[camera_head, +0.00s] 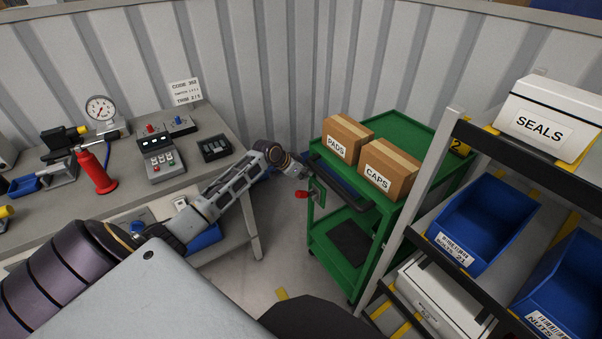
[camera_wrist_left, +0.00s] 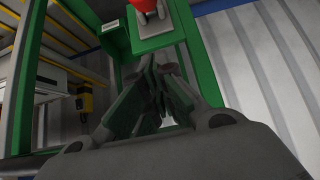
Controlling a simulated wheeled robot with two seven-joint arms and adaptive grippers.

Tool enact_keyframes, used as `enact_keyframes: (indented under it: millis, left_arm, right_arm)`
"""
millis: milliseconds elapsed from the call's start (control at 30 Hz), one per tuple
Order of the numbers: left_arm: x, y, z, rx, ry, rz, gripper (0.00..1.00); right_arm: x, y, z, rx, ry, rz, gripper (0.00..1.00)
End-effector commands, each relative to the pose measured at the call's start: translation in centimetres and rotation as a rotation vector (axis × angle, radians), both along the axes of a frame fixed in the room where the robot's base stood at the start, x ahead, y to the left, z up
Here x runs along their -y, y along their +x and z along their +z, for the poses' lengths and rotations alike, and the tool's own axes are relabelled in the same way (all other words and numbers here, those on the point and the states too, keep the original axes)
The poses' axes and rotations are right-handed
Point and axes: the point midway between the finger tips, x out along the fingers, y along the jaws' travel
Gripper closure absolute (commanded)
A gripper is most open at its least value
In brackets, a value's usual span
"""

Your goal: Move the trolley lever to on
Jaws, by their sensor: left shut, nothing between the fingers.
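The green trolley (camera_head: 385,127) stands right of centre in the head view. Its lever has a red knob (camera_head: 302,194) that sticks out at the trolley's left side. My left gripper (camera_head: 299,172) is at the trolley's near-left corner, close above the knob in the picture. In the left wrist view the shut, empty fingers (camera_wrist_left: 162,72) point at the green lever panel (camera_wrist_left: 160,40). The red knob (camera_wrist_left: 145,7) is just beyond the fingertips there, cut by the top edge, with no clear contact. The lever's labels cannot be read. My right gripper is out of view.
Boxes marked PADS (camera_head: 341,140) and CAPS (camera_head: 388,170) sit on the trolley top. A shelf rack with blue bins (camera_head: 484,222) stands close on the right. A workbench (camera_head: 218,121) with a gauge and control boxes is on the left. A corrugated wall closes the back.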

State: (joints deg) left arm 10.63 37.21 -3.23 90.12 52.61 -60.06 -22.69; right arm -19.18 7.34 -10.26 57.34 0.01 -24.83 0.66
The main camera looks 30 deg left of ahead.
Motion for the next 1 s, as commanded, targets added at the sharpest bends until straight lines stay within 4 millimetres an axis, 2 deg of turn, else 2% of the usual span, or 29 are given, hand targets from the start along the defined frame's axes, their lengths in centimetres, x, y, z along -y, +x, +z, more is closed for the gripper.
enact_keyframes:
  millis: [367, 800, 1000]
  left_arm:
    - [0.8, 1.8, -2.2, 0.001, -0.001, -0.001, 1.0]
    - [0.0, 0.1, -4.9, -0.001, 0.0, 0.001, 1.0]
    - [-0.1, -0.3, -5.4, 0.0, 0.001, -0.001, 1.0]
  right_arm:
    - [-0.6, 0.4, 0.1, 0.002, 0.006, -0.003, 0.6]
    - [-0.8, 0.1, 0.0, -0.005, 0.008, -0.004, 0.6]
    - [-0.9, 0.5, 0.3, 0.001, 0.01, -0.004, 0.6]
